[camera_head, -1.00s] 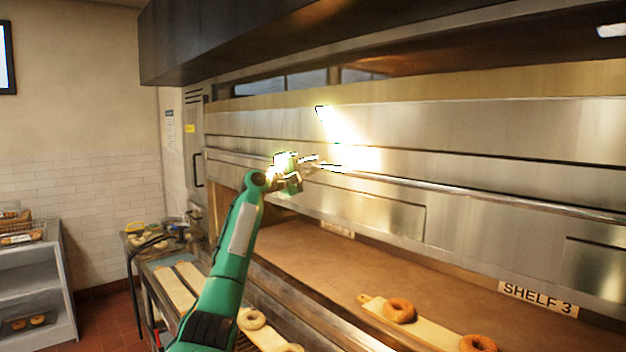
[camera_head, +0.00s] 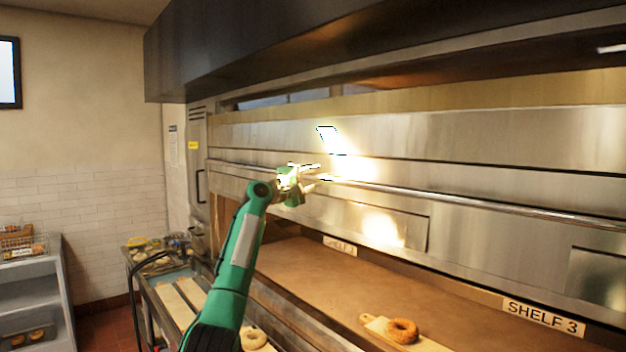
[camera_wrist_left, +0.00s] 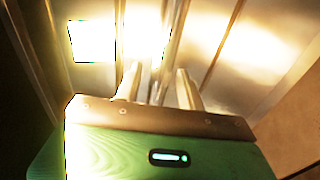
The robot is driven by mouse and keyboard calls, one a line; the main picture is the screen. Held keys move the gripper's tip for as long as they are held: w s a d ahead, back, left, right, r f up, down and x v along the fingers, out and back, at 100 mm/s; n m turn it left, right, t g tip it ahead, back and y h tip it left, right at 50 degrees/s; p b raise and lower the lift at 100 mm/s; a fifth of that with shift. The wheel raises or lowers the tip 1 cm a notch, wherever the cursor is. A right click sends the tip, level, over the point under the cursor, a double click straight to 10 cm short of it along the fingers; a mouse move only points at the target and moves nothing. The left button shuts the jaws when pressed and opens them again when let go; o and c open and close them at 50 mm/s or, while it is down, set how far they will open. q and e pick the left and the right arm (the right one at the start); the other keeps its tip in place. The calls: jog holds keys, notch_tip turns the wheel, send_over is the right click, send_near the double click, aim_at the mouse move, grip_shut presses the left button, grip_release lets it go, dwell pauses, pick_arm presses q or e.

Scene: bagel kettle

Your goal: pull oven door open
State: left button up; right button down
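The oven door is the long steel front panel (camera_head: 480,185) with a horizontal bar handle (camera_head: 450,203) running along it. My left gripper (camera_head: 312,174) is at the left part of this handle. In the left wrist view the gripper's two fingers (camera_wrist_left: 158,76) stand apart, with bar-like steel between them that looks like the handle. Strong glare hides whether the fingers touch it. The panel looks upright, above the brown oven deck. My right gripper is not in view.
Below the door, a board with a bagel (camera_head: 403,331) lies on the brown deck (camera_head: 330,275), by a "SHELF 3" label (camera_head: 543,317). A dark hood (camera_head: 300,40) overhangs the oven. A side table (camera_head: 150,262) and a grey rack (camera_head: 35,285) stand at the left.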

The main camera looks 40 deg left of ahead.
pick_arm(q)
jog(key=shift+s+f, duration=0.1)
jog(key=shift+s+f+b, duration=0.15)
jog(key=shift+s+b, duration=0.05)
jog(key=shift+b, duration=0.1)
jog(key=b+v, duration=0.7)
jog(key=v, duration=0.6)
jog(key=shift+s+b, duration=0.15)
jog(key=shift+b, duration=0.15)
